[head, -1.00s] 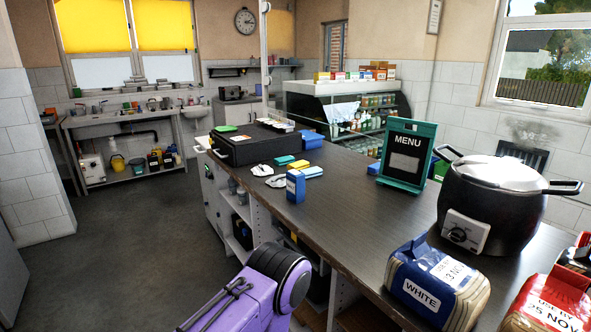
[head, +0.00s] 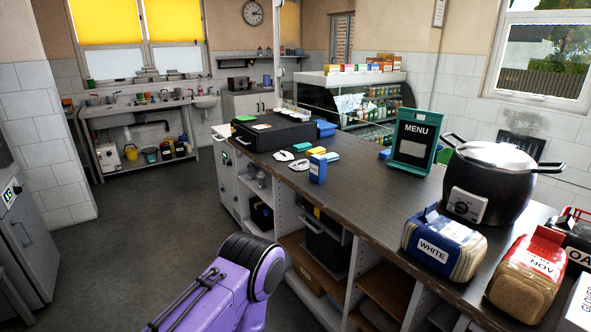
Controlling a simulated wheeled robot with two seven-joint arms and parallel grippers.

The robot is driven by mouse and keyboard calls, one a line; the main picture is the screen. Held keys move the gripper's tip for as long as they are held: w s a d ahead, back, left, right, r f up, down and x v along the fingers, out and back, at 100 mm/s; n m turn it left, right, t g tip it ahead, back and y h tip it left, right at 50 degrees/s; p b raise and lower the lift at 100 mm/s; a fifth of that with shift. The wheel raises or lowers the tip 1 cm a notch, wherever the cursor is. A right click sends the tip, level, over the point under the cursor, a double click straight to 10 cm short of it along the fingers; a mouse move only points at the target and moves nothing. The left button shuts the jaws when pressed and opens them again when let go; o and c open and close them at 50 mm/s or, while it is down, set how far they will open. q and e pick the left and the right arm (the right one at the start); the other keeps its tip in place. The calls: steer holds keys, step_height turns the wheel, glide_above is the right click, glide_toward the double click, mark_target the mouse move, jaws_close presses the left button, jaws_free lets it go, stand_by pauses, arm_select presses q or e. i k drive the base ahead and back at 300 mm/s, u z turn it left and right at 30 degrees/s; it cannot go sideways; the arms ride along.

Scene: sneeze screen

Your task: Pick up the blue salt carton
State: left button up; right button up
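The blue salt carton (head: 318,169) stands upright on the dark counter, near its left edge, in the head view. It is a small blue box with a lighter label patch on its front. A purple arm link of mine shows at the bottom of the view, below and to the left of the carton and apart from it. Neither of my grippers is in view.
The counter (head: 375,195) holds a black case (head: 272,132), small yellow and teal packs, a menu board (head: 414,138), a black cooker (head: 490,185), and bread bags (head: 444,245) and (head: 527,272). The floor (head: 150,235) to the left is clear.

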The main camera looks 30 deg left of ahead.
mark_target(318, 164)
steer(key=u, duration=0.8)
steer(key=i, duration=0.7)
steer(key=u, duration=1.05)
steer(key=i, duration=1.7)
steer(key=z, duration=1.3)
steer(key=i, duration=0.7)
steer(key=z, duration=0.85)
